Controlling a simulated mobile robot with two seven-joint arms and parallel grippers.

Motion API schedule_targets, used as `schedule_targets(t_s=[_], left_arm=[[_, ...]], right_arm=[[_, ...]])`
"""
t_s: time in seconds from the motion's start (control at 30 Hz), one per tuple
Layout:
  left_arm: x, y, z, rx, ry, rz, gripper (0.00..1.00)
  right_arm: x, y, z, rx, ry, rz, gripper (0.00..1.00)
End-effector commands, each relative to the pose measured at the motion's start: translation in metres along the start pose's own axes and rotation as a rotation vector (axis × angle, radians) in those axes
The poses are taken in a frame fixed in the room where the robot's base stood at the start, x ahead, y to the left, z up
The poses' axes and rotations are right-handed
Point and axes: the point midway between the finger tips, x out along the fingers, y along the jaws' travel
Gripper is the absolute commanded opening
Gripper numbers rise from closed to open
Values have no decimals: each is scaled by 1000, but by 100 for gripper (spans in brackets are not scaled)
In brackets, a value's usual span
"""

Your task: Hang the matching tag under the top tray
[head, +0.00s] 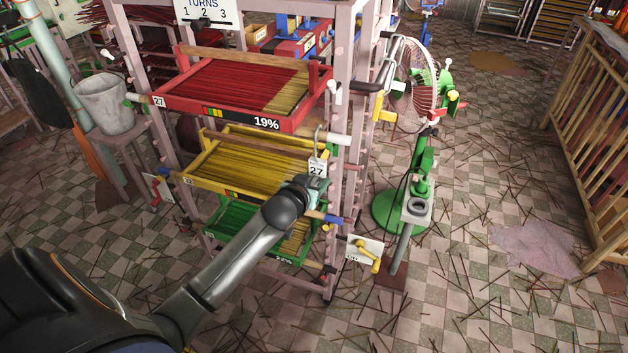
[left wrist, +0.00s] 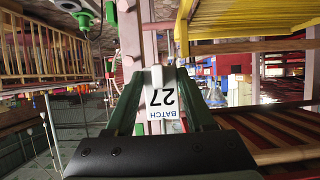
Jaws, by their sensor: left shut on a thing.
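The top tray (head: 215,112) is red, full of red and yellow sticks, and marked 19%, with a small 27 label (head: 158,101) at its left corner. My left gripper (head: 312,180) is in front of the rack's right side, just below the red tray's right corner. It is shut on a white tag (head: 317,167) reading 27, with a wire hook (head: 318,138) above it. In the left wrist view, the tag (left wrist: 163,101) reads BATCH 27 upside down between the fingers. A pale peg (head: 333,137) sticks out under the red tray, close to the hook; contact is unclear. My right gripper is not in view.
A yellow tray (head: 215,185) and a green tray (head: 230,232) sit lower in the pink rack (head: 339,200). A blue-ended peg (head: 328,218) projects below the gripper. A green stand with a fan (head: 415,80) is at right. Sticks litter the tiled floor.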

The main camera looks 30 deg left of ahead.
Motion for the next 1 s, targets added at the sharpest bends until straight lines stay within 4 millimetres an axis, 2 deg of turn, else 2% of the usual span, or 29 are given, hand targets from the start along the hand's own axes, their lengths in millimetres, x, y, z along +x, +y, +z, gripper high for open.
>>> schedule_targets(t_s=[0.07, 0.1, 0.37, 0.57, 0.67, 1.0], left_arm=[[0, 0, 0, 0, 0, 0, 0], [0, 0, 0, 0, 0, 0, 57], [0, 0, 0, 0, 0, 0, 86], [0, 0, 0, 0, 0, 0, 89], [0, 0, 0, 0, 0, 0, 100], [0, 0, 0, 0, 0, 0, 100]], right_arm=[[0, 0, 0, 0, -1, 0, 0], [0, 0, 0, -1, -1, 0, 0], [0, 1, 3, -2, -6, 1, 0], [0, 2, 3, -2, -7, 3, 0], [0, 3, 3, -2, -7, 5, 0], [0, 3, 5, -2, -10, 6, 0]])
